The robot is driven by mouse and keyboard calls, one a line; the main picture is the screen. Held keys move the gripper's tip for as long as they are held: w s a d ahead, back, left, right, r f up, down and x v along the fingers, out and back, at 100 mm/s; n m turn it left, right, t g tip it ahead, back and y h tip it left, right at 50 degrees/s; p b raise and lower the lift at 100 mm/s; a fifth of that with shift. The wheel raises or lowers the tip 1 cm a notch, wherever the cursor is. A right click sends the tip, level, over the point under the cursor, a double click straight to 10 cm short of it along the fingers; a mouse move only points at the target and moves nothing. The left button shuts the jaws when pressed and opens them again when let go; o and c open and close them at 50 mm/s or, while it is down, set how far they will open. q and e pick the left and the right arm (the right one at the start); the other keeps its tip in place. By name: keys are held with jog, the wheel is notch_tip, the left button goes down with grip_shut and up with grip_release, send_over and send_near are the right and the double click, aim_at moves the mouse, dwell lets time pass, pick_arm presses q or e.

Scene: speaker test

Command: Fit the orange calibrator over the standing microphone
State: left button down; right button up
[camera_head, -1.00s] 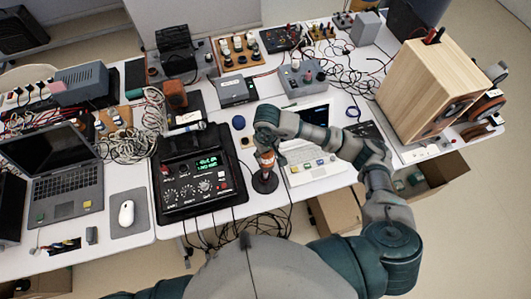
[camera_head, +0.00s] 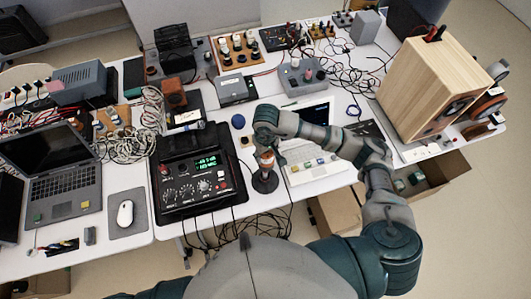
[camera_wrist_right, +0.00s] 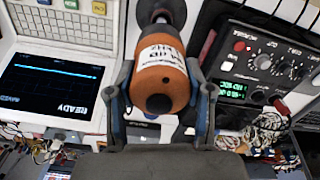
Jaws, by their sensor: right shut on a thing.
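The orange calibrator (camera_head: 266,160) is a short cylinder with a white label. In the right wrist view the calibrator (camera_wrist_right: 160,62) sits between the two fingers of my right gripper (camera_wrist_right: 165,88), which is shut on it. In the head view my right gripper (camera_head: 266,150) holds it upright over a round black stand base (camera_head: 265,183). The microphone is mostly hidden. A dark grey part shows at the calibrator's far end in the right wrist view, against the dark base. I cannot tell how far the calibrator is around the microphone. My left gripper is out of view.
A black meter (camera_head: 196,178) with a green display stands close left of the stand. A white device with a screen (camera_head: 312,165) lies close right. Cables hang at the table's front edge. A wooden speaker box (camera_head: 425,90) stands at the right, and a laptop (camera_head: 62,170) at the left.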

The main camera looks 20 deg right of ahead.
jog(key=o, duration=1.1)
jog(key=shift+a, duration=0.15)
jog(key=o, duration=0.4)
jog(key=shift+a+r, duration=0.1)
jog(key=shift+a, duration=0.1)
jog(key=shift+r, duration=0.4)
notch_tip(320, 180, up, 11)
jog(key=shift+a+r, duration=0.1)
